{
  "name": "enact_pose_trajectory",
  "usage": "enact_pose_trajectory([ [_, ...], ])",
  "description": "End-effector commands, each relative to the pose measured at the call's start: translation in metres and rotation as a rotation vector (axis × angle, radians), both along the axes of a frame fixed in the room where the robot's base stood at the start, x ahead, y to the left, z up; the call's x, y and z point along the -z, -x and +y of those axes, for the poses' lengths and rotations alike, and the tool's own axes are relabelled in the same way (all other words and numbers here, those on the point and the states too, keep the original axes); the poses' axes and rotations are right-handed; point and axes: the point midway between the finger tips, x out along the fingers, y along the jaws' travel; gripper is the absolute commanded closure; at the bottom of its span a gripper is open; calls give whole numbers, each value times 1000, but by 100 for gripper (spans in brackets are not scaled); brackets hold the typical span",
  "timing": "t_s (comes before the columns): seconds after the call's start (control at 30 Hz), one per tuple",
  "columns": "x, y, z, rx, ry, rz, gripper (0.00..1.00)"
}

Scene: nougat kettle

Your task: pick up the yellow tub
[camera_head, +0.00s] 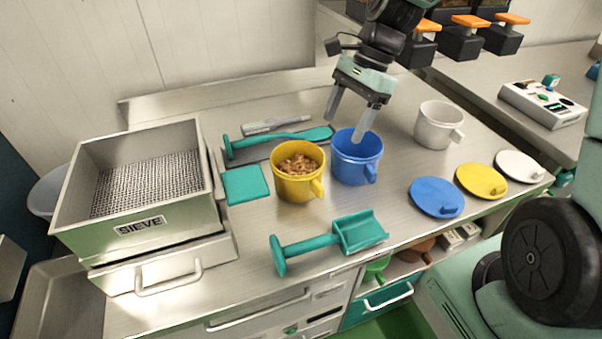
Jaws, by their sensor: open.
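The yellow tub (297,187) stands upright on the steel worktop, left of the blue tub. It has a handle on its lower right side and is filled with brown nut-like pieces. My gripper (345,128) is open and empty, above and to the right of the yellow tub. Its fingers point down, and the right finger overlaps the rim of the blue tub (354,170) in the picture. I cannot tell whether that finger is above or inside the blue tub. The yellow tub is apart from my fingers and fully visible.
A grey tub (437,126) stands at the right. Blue (436,198), yellow (481,181) and white (519,167) lids lie in front of it. A teal scoop (335,238) lies in front of the yellow tub. A teal scraper (277,142) lies behind. A sieve box (140,230) stands left.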

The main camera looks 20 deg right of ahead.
Motion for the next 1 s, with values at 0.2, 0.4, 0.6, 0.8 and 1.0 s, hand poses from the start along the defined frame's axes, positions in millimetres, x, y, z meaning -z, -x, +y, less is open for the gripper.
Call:
enact_pose_trajectory([
  [0.2,42,6,19,-8,-3,7,31],
  [0.4,79,10,34,-9,-2,6,31],
  [0.6,99,10,42,-8,0,0,31],
  [0.8,111,13,47,-8,0,3,31],
  [1.0,137,17,58,-10,0,4,31],
])
